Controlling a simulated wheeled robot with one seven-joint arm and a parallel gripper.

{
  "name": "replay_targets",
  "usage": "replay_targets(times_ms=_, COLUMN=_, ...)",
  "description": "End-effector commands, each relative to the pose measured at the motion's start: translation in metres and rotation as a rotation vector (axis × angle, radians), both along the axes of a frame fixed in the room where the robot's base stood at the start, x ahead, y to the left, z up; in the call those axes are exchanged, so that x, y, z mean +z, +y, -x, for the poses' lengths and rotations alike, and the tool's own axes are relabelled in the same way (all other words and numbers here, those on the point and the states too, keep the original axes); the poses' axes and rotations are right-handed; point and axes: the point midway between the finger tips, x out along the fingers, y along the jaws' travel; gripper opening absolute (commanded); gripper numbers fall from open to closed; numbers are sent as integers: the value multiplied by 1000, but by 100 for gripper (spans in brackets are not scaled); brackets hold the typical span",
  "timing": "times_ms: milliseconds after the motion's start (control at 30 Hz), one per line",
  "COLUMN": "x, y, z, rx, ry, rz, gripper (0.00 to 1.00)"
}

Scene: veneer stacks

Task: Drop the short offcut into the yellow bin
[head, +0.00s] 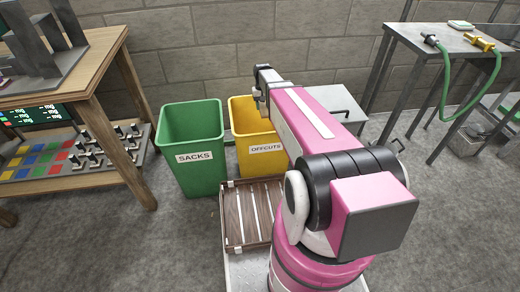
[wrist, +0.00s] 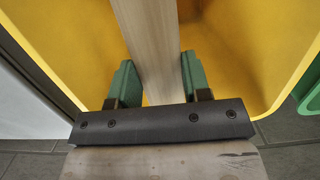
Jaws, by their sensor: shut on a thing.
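The yellow bin (head: 243,115), labelled OFFCUTS, stands on the floor beside the green bin, partly hidden by my pink arm. My arm reaches over it, and its fingers and load are not clear in the head view. In the wrist view my gripper (wrist: 155,85) has its green fingers on either side of a pale wooden strip, the offcut (wrist: 152,40), and is shut on it. The yellow bin's inside walls (wrist: 235,50) surround the strip in that view, so it is over or within the bin's mouth. The strip's far end is out of frame.
A green bin (head: 191,135), labelled SACKS, stands left of the yellow one. A crate of dark wooden strips (head: 232,215) lies in front. A wooden workbench (head: 95,62) is at left, a metal table (head: 440,40) with a green hose at right.

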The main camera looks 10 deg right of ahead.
Motion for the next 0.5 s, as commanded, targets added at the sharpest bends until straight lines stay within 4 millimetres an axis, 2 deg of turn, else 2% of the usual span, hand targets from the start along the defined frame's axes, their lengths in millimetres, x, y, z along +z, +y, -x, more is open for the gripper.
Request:
replay_targets(times_ms=300, x=-5, y=0, z=0, rx=0, ry=-1, rz=0, gripper=20)
replay_targets(times_ms=333, x=-5, y=0, z=0, rx=0, ry=-1, rz=0, gripper=47)
replay_targets(times_ms=400, x=-5, y=0, z=0, rx=0, ry=-1, rz=0, gripper=70)
replay_targets(times_ms=433, x=-5, y=0, z=0, rx=0, ry=-1, rz=0, gripper=74)
replay_targets(times_ms=500, x=-5, y=0, z=0, rx=0, ry=-1, rz=0, gripper=74)
